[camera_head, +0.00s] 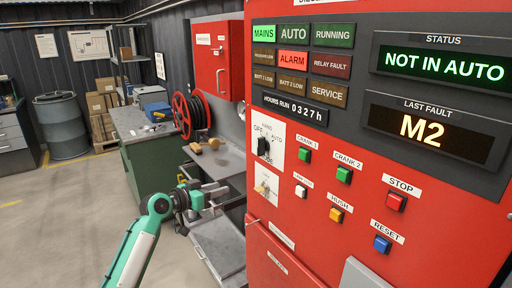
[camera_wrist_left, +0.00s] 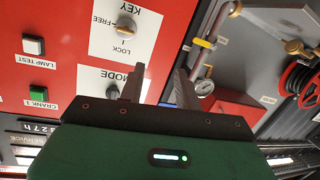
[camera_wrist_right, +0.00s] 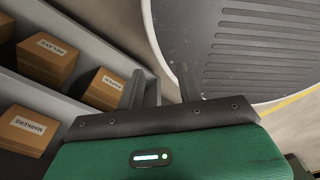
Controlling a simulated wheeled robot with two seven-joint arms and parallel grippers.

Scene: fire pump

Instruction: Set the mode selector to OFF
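The mode selector (camera_head: 263,146) is a black knob on a white plate marked OFF, HAND and AUTO, on the red panel's left side. It looks roughly upright; I cannot tell its exact setting. My left gripper (camera_head: 226,190) is below and left of it, apart from the knob. In the left wrist view the left gripper (camera_wrist_left: 156,75) is open and empty, and one finger partly hides the mode knob (camera_wrist_left: 113,91). The status display (camera_head: 440,66) reads NOT IN AUTO. My right gripper (camera_wrist_right: 160,82) is open and empty, and is out of the head view.
A key lock (camera_head: 262,188) sits below the selector. Push buttons, including green CRANK 1 (camera_head: 304,154) and white LAMP TEST (camera_head: 300,191), are to the right. A grey bench (camera_head: 222,160) stands behind the left gripper. Labelled boxes (camera_wrist_right: 46,60) on a shelf are near my right gripper.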

